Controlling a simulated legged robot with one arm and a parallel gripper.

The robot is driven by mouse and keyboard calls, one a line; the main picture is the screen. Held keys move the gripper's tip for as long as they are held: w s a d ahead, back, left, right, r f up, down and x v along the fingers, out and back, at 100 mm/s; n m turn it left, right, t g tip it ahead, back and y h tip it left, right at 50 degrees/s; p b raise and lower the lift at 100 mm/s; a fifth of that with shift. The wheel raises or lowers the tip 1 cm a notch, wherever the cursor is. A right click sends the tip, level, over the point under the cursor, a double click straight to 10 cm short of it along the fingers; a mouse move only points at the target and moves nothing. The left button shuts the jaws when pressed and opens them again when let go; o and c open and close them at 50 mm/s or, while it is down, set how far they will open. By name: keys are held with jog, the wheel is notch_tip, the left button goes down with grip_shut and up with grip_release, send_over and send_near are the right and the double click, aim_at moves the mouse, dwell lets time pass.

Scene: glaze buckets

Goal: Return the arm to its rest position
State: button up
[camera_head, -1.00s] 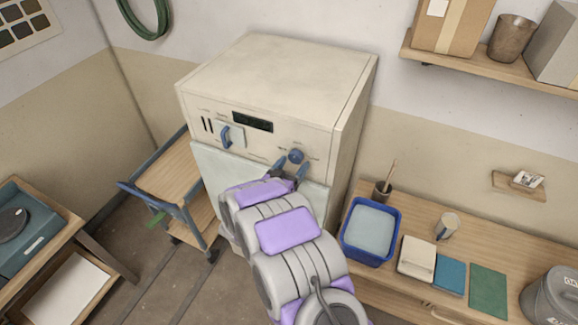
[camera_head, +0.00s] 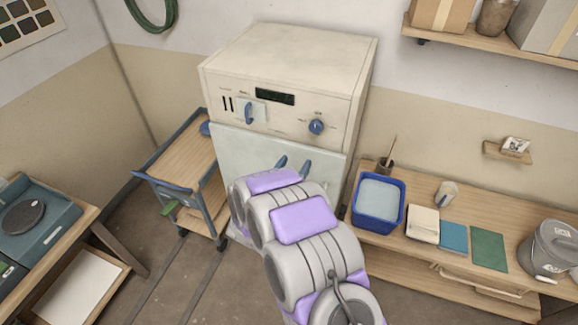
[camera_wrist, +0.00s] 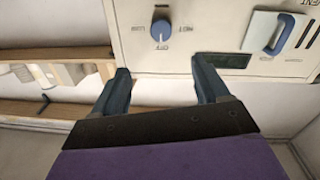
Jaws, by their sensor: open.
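My arm, grey with purple pads, reaches up from the bottom of the head view toward the kiln-like cream cabinet (camera_head: 290,60). My gripper (camera_head: 294,163) is open, its two dark blue fingers in front of the cabinet's pale lower door, below the blue knob (camera_head: 316,127). In the wrist view my gripper (camera_wrist: 160,80) has its fingers apart with nothing between them. The blue knob (camera_wrist: 161,30) shows beyond the fingertips, apart from them. My arm links hide the lower part of the cabinet door.
A wooden cart (camera_head: 178,165) with a blue frame stands left of the cabinet. A bench (camera_head: 400,255) on the right holds a blue tub (camera_head: 379,226), a cup (camera_head: 446,193) and a grey bucket (camera_head: 550,250). A shelf (camera_head: 490,48) hangs above. Floor shows between cart and left table.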

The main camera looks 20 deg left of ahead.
jog(key=s+d+f+g+y+b, duration=0.1)
jog(key=s+d+g+b, duration=0.5)
jog(key=s, duration=0.8)
jog(key=s+d+f+g+y+b, duration=0.1)
jog(key=s+d+f+g+b, duration=0.2)
jog(key=s+d+g+b, duration=0.4)
jog(key=s+d+f+g+b, duration=0.2)
jog(key=s+d+g+b, duration=0.4)
jog(key=s+d, duration=0.9)
jog(key=s+b, duration=0.1)
jog(key=s, duration=0.6)
jog(key=shift+s+d+f+g+y+b, duration=0.3)
jog(key=shift+s+d+f+y, duration=0.05)
jog(key=shift+s+y, duration=0.05)
